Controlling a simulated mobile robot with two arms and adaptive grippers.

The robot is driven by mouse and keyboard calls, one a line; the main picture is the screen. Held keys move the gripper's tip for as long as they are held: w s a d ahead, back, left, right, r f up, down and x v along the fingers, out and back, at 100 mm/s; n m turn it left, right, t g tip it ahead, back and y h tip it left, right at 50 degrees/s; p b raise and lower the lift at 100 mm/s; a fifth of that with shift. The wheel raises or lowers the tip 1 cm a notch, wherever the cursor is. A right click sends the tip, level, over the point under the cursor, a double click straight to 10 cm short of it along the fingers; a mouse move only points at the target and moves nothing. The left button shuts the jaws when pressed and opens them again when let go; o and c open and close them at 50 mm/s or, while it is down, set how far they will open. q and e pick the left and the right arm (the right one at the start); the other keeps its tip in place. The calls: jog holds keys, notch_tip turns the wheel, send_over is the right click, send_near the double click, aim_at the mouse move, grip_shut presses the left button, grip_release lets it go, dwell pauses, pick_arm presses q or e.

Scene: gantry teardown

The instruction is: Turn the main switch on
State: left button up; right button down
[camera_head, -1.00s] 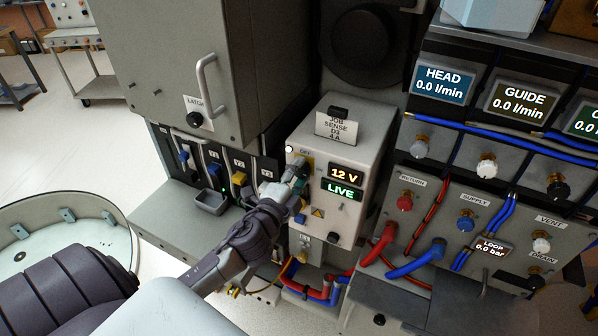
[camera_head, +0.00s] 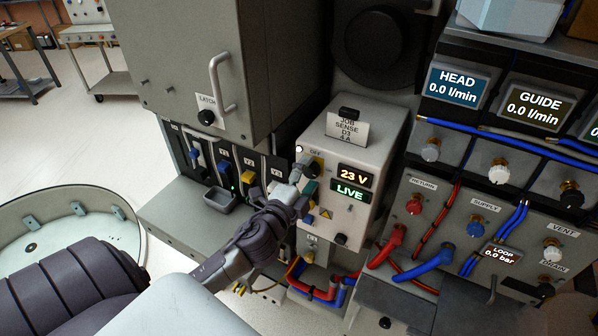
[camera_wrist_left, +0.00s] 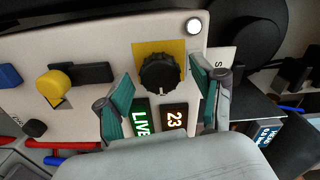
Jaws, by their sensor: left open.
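The main switch is a black rotary knob (camera_head: 316,166) on a yellow plate, high on the front of a pale box (camera_head: 375,140). The box displays read "23 V" (camera_head: 355,176) and "LIVE" in green. In the left wrist view the knob (camera_wrist_left: 160,73) shows clearly. My left gripper (camera_head: 303,186) is open in front of the box. In the left wrist view its teal fingers (camera_wrist_left: 160,88) stand apart on either side of the knob, with gaps showing. I cannot tell the knob's exact pointer position. My right gripper is not in view.
A round white lamp (camera_wrist_left: 194,26) is lit near the knob. A yellow-handled control (camera_wrist_left: 54,84) sits lower on the same face. Red and blue hoses (camera_head: 425,262) run below and right. A cabinet with a handle (camera_head: 222,82) overhangs at left.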

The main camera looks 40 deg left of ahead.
pick_arm(q)
jog(key=s+d, duration=0.1)
jog(key=s, duration=1)
jog(key=shift+s+d, duration=0.2)
jog(key=shift+d, duration=0.15)
jog(key=s+d+f+n+g+b, duration=0.1)
jog(key=s+f+n+g, duration=0.15)
jog(key=f, duration=1.05)
jog(key=s+f+n+g+h+b, duration=0.1)
jog(key=s+f+n+g, duration=0.15)
jog(key=f, duration=1.05)
jog(key=s+d+f+n+g, duration=0.1)
jog(key=s+f+g, duration=0.15)
jog(key=f, duration=1.05)
jog(key=s+d+f+n+g, duration=0.1)
jog(key=s+f+n+g, duration=0.1)
jog(key=s+f, duration=0.5)
jog(key=s+d+f+n+g+h+b, duration=0.1)
jog(key=s+f+g, duration=0.3)
jog(key=s+f, duration=0.4)
jog(key=s+d+f+n+g+b, duration=0.1)
jog(key=s+d+f+n+g, duration=0.1)
jog(key=s+f, duration=0.5)
jog(key=s+d+g, duration=0.1)
jog(key=s, duration=0.1)
jog(key=shift+s+f+n+h, duration=0.15)
jog(key=shift+s+n+h, duration=0.15)
jog(key=shift+s, duration=0.05)
